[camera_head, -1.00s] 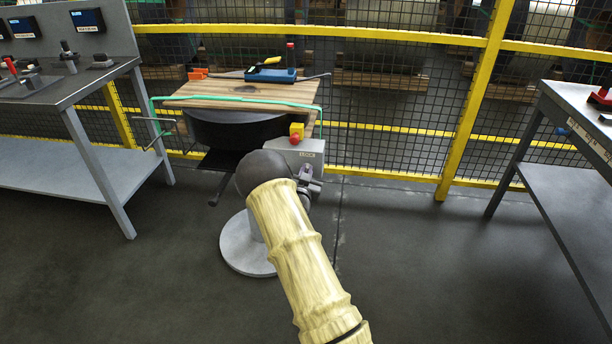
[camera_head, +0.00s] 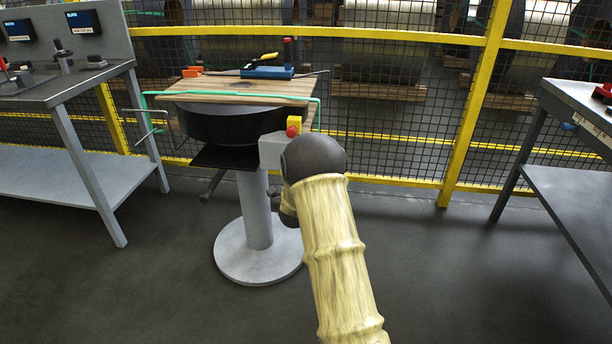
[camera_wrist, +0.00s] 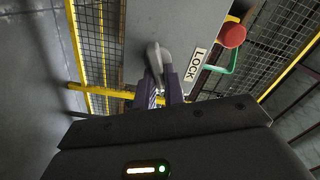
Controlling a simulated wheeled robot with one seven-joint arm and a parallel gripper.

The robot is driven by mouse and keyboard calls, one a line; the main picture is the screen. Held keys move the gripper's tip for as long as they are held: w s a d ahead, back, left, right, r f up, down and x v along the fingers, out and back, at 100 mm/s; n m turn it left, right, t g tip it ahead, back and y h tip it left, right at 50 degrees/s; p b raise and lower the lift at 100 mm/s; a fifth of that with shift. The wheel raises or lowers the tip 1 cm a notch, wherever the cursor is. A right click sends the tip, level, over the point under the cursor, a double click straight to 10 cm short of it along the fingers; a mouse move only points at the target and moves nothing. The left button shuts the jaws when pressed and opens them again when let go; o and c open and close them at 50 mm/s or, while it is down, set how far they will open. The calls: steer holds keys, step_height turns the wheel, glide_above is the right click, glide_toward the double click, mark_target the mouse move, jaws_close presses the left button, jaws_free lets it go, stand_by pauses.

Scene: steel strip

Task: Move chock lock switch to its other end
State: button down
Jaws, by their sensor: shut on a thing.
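The chock lock switch (camera_wrist: 153,58) is a grey lever on the light grey box (camera_wrist: 140,22), beside a white LOCK label (camera_wrist: 195,65) in the wrist view. My gripper (camera_wrist: 161,84) is shut on the lever, its purple-grey fingers on either side of the lever's near part. In the head view the same box (camera_head: 269,149) hangs under the right end of the wooden-topped stand. There my dark wrist and pale arm hide the switch, the label and most of my gripper.
A red button (camera_head: 293,131) on a yellow housing sits just above the box. A green rail (camera_head: 230,97) runs round the wooden top (camera_head: 215,87). Benches stand left (camera_head: 60,95) and right (camera_head: 570,170). A yellow mesh fence (camera_head: 465,110) is behind. Floor right of the pedestal is clear.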

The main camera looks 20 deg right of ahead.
steer(key=shift+s+f+m+b, duration=0.1)
steer(key=shift+f+m+b, duration=0.3)
steer(key=shift+m, duration=0.2)
steer(key=shift+r, duration=0.1)
steer(key=c, duration=1.5)
jaws_free()
steer(key=shift+r, duration=0.15)
steer(key=p+v, duration=0.1)
steer(key=v, duration=1.6)
steer(key=shift+s+a, duration=0.15)
steer(key=shift+a, duration=0.05)
steer(key=shift+p, duration=0.3)
